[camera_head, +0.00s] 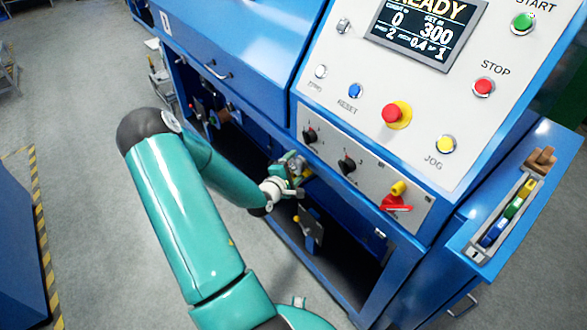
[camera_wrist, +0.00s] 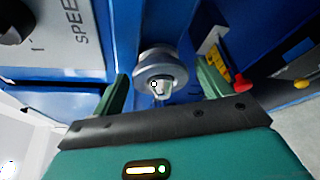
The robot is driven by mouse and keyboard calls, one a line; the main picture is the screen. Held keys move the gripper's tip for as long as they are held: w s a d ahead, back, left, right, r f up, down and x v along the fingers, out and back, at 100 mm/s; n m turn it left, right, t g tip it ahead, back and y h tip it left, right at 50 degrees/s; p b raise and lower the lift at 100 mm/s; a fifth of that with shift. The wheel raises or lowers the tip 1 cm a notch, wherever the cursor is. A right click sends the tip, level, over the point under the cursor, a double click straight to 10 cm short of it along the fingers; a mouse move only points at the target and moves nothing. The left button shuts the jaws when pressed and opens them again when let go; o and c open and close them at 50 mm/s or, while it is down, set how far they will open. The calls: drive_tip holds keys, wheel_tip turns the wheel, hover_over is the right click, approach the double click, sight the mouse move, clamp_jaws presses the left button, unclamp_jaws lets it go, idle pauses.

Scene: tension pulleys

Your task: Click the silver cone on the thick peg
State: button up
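In the wrist view a round silver part (camera_wrist: 160,66), which looks like the silver cone, shows between the two green fingers of my gripper (camera_wrist: 162,74). The fingers stand apart, with a visible gap on each side of the silver part. The silver part is in front of the blue machine side, below the control panel. In the head view my gripper (camera_head: 287,178) is at the machine's front, under the row of black knobs, and largely hides the silver part. I cannot make out the thick peg, nor tell whether the cone sits on one.
The blue machine's control panel (camera_head: 370,185) with black knobs and a red switch (camera_head: 397,203) is just above and right of my gripper. A dark open bay (camera_head: 335,262) lies below. A tray of coloured pieces (camera_head: 508,215) is at the right.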

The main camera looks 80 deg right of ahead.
drive_tip(key=shift+o, duration=0.2)
drive_tip(key=shift+w+a, duration=0.1)
drive_tip(key=shift+a, duration=0.05)
drive_tip(key=v, duration=1.3)
drive_tip(key=shift+a, duration=0.25)
drive_tip(key=shift+w+r, duration=0.1)
drive_tip(key=shift+w, duration=0.05)
drive_tip(key=shift+w+r, duration=0.1)
drive_tip(key=w+a+r+m+t+y, duration=0.1)
drive_tip(key=w+a+r+m+y, duration=0.2)
drive_tip(key=w+a+r, duration=0.5)
drive_tip(key=w+a+r+m+y, duration=0.2)
drive_tip(key=w+a+r+y, duration=0.3)
drive_tip(key=a, duration=0.4)
drive_tip(key=w+a+r+n+t+y, duration=0.2)
drive_tip(key=a+r+t, duration=0.3)
drive_tip(key=a, duration=0.9)
drive_tip(key=w+a+r+n+t+y, duration=0.1)
drive_tip(key=a+r+t+y, duration=0.3)
drive_tip(key=a+r, duration=0.5)
drive_tip(key=a+n+y, duration=0.1)
drive_tip(key=a, duration=0.4)
drive_tip(key=shift+w+a+r+t, duration=0.2)
drive_tip(key=shift+w+t, duration=0.2)
